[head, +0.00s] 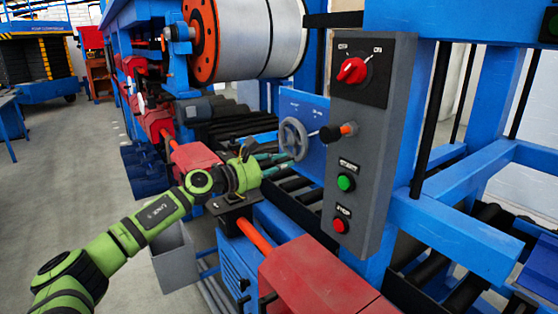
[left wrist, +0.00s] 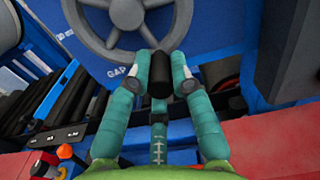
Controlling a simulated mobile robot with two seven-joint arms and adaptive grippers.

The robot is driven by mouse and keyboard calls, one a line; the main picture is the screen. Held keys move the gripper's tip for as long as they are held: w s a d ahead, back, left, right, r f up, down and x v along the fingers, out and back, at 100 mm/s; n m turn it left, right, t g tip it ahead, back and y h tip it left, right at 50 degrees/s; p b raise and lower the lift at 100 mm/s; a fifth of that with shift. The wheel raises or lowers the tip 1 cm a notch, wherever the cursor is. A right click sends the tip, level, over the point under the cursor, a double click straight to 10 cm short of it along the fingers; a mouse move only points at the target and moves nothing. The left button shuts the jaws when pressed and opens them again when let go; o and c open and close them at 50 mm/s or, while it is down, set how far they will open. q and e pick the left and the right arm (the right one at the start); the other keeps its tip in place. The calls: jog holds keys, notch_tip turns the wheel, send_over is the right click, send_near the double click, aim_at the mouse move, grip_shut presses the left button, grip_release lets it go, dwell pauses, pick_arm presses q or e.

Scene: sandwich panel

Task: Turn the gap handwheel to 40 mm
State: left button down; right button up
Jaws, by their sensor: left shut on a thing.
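The grey spoked gap handwheel (head: 293,138) is on a blue panel, left of the grey control box in the head view. In the left wrist view its rim and spokes (left wrist: 178,20) fill the top, with the lettering "GAP" beside it. A black cylindrical crank knob (left wrist: 160,75) stands out at the lower rim. My left gripper (left wrist: 160,78) has its teal fingers shut on this knob, one from each side. In the head view my left gripper (head: 287,158) reaches the wheel's lower edge from the left; the knob is hard to make out there. My right gripper is not in view.
The grey control box (head: 371,140) has a red rotary switch (head: 352,70), a green button (head: 346,182) and a red button (head: 339,225). A black-knobbed lever (head: 331,133) juts out close right of the wheel. Rollers and a red cover (head: 315,275) lie below.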

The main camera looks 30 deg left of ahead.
aim_at(302, 140)
pick_arm(q)
jog(key=d+n+p, duration=0.1)
jog(key=n+p, duration=0.1)
jog(key=r+n+p, duration=0.1)
jog(key=n+p, duration=0.1)
jog(key=p, duration=0.1)
jog(key=s+d+r+n+p, duration=0.1)
jog(key=n+p, duration=0.1)
jog(key=n, duration=0.1)
jog(key=shift+d+r, duration=0.1)
jog(key=shift+d, duration=0.25)
jog(key=r+n+p, duration=0.1)
jog(key=n+p, duration=0.2)
jog(key=r+n+p, duration=0.1)
jog(key=n+p, duration=0.1)
jog(key=p, duration=0.1)
jog(key=r+n+p, duration=0.1)
jog(key=n+p, duration=0.2)
jog(key=shift+s+d+r+n, duration=0.2)
jog(key=shift+d+r+n, duration=0.1)
jog(key=shift+d+r, duration=0.1)
jog(key=shift+a+r+n+p, duration=0.1)
jog(key=shift+r+n+p, duration=0.25)
jog(key=shift+n+p, duration=0.5)
jog(key=shift+n, duration=0.25)
jog(key=c, duration=1.1)
grip_release()
jog(key=shift+f, duration=0.1)
